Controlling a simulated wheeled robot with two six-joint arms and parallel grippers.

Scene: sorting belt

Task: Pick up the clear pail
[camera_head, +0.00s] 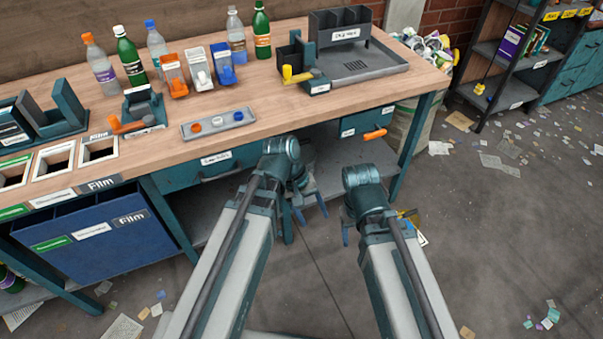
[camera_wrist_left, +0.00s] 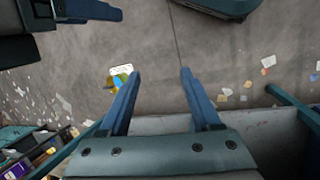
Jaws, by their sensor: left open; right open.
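I cannot make out a clear pail in either view. My left gripper (camera_head: 311,213) hangs in front of the workbench, low beside its front edge, with nothing between its fingers. In the left wrist view its two blue fingers (camera_wrist_left: 160,74) are spread apart over bare grey floor. My right gripper (camera_head: 379,231) is to the right of it, also in front of the bench and over the floor. It is open, partly hidden by its own arm, and I see nothing held in it.
The wooden workbench (camera_head: 275,92) carries several bottles, small coloured-front bins (camera_head: 198,75), a grey tray with buttons (camera_head: 217,124) and a dark organizer (camera_head: 342,24). A blue film bin (camera_head: 95,250) stands below. A full sack (camera_head: 407,118) stands right. Litter dots the open floor.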

